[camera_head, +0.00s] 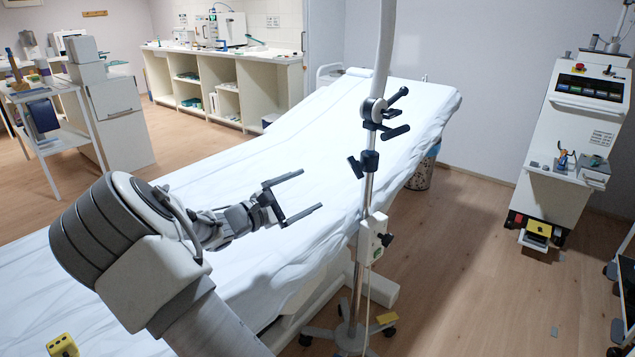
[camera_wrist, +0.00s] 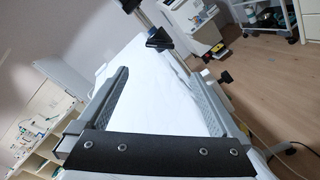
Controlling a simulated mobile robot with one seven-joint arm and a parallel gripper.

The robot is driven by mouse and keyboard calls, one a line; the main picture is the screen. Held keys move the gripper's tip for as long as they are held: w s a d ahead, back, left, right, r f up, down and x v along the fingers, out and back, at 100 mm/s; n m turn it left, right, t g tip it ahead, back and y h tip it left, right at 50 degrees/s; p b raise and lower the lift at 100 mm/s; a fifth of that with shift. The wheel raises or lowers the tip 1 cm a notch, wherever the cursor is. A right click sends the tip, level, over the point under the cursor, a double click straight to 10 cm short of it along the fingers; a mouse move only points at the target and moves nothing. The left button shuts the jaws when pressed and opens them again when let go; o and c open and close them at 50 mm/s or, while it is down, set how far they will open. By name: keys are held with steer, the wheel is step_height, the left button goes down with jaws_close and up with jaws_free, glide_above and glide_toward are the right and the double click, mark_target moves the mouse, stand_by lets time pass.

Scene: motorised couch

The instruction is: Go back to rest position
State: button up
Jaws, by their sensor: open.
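My gripper (camera_head: 305,194) is open and empty above the white-sheeted couch (camera_head: 325,130). Its two fingers point right in the head view, toward the pole stand (camera_head: 369,190). In the wrist view my gripper's fingers (camera_wrist: 165,92) are spread wide, with only the white couch sheet (camera_wrist: 165,85) behind them. My arm comes in from the lower left of the head view and is bent over the couch. The pole stand carries black clamps and handles (camera_head: 374,110) and a white control box (camera_head: 373,238). The fingers look apart from the stand.
A white machine on a cart (camera_head: 574,130) stands at the right. A bench with shelves (camera_head: 228,88) is at the back, and a small side table (camera_head: 45,120) is at the left. A yellow object (camera_head: 62,346) is at the lower left. Floor (camera_head: 470,260) right of the stand is mostly clear.

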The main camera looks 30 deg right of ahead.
steer(key=shift+s+a, duration=0.1)
steer(key=shift+a, duration=0.25)
steer(key=shift+s, duration=0.1)
steer(key=s+a+m+g+y, duration=0.1)
steer(key=s+m+g+y, duration=0.3)
steer(key=s+m+y, duration=0.75)
steer(key=s+a+r+t+y, duration=0.3)
steer(key=s+a, duration=0.5)
steer(key=s, duration=0.2)
steer(key=s+a+r+t+y, duration=0.3)
steer(key=s+a, duration=0.6)
steer(key=s, duration=0.1)
step_height(320, 180, up, 17)
steer(key=p, duration=1.6)
steer(key=shift+w+d+f, duration=0.15)
